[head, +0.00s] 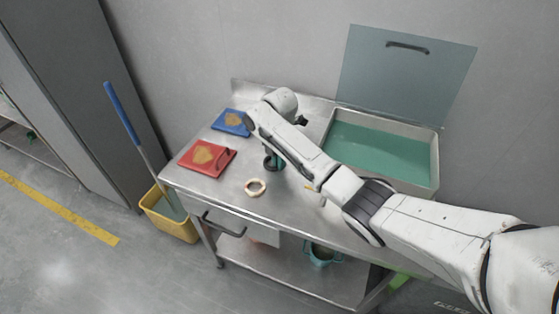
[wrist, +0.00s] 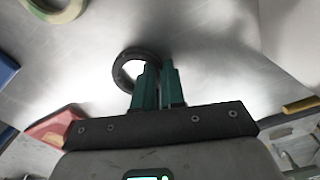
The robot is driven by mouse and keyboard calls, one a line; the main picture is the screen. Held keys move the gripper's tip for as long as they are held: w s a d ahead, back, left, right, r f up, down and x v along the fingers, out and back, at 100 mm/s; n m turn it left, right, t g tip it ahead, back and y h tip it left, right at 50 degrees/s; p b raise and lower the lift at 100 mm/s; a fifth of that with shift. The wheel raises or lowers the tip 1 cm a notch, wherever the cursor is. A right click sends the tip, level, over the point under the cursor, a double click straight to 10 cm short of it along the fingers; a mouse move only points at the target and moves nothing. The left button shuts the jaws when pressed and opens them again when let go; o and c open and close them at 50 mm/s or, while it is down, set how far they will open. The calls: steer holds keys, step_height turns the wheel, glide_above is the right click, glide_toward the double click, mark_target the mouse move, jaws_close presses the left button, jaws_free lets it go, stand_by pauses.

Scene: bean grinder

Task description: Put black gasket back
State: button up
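The black gasket (head: 269,164) is a dark ring low over the steel table, left of my green fingertips in the head view. In the wrist view the gasket (wrist: 119,69) shows as a ring whose right rim runs behind the left finger to the narrow gap between the fingers. My gripper (wrist: 159,64) points down with its two green fingers close together, apparently shut on that rim. In the head view my gripper (head: 277,158) is partly hidden by my arm. I cannot tell whether the gasket touches the table.
A cream ring (head: 255,187) lies near the table's (head: 215,200) front. A red tray (head: 208,158) and a blue tray (head: 232,122), both holding brown stuff, sit at left. An open-lidded bin (head: 380,152) with a green inside is at right. A yellow bucket (head: 168,217) stands on the floor.

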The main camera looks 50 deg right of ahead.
steer(key=o, duration=0.4)
steer(key=shift+r, duration=0.1)
step_height(320, 180, up, 12)
steer(key=shift+p, duration=0.65)
